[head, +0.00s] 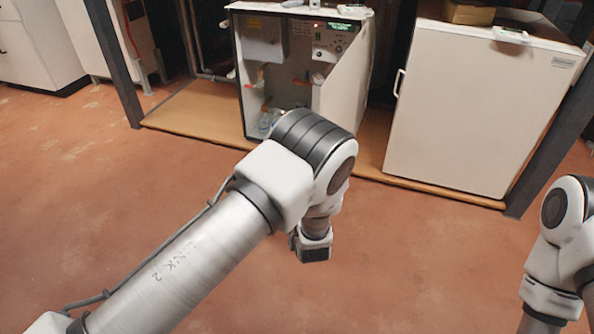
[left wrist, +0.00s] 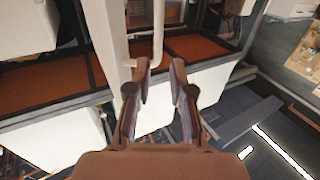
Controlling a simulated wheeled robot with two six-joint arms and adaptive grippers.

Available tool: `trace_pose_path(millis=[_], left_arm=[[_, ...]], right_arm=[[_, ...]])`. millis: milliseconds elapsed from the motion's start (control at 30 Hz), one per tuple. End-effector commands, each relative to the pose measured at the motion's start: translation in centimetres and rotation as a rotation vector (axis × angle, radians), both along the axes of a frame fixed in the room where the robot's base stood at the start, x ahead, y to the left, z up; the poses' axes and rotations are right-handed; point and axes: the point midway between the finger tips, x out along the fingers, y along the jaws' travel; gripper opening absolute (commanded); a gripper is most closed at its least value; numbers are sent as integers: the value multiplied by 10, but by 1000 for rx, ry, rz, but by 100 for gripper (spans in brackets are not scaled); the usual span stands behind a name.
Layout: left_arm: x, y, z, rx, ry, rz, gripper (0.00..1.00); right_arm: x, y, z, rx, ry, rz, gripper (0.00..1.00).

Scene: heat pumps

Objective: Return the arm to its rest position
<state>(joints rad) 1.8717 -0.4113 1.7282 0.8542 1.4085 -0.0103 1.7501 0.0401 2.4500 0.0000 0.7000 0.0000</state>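My left arm (head: 215,240) reaches in from the lower left of the head view to the middle, with its bent elbow in front of the open heat pump (head: 345,75). The left gripper's fingers are hidden in the head view. In the left wrist view the left gripper (left wrist: 162,72) shows two fingers apart with nothing between them. My right arm (head: 560,235) is at the right edge of the head view; its gripper is out of the picture.
A closed white unit (head: 470,110) with a handle stands right of the open one, both on a wooden platform (head: 195,108) with dark posts (head: 112,60). The reddish floor (head: 420,255) is clear. White cabinets (head: 35,45) stand at the back left.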

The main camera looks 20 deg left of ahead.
Motion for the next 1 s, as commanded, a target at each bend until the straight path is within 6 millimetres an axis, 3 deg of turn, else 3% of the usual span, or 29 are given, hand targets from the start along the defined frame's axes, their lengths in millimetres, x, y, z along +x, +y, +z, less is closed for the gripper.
trace_pose_path(millis=[333, 467, 567, 600, 700, 833, 1000], left_arm=[[-1, 3, -4, -2, 7, 6, 22], [-15, 45, -26, -11, 67, 76, 22], [-57, 89, -75, -19, 261, 87, 22], [-81, 102, -99, -37, 372, 72, 22], [-151, 115, -152, -110, 659, 12, 22], [-239, 109, -190, -214, 969, -75, 22], [-334, 84, -203, -325, 1279, -196, 22]], right_arm=[[0, 0, 0, 0, 0, 0, 40], [0, 0, 0, 0, 0, 0, 40], [0, 0, 0, 0, 0, 0, 40], [0, 0, 0, 0, 0, 0, 40], [0, 0, 0, 0, 0, 0, 40], [0, 0, 0, 0, 0, 0, 40], [0, 0, 0, 0, 0, 0, 40]])
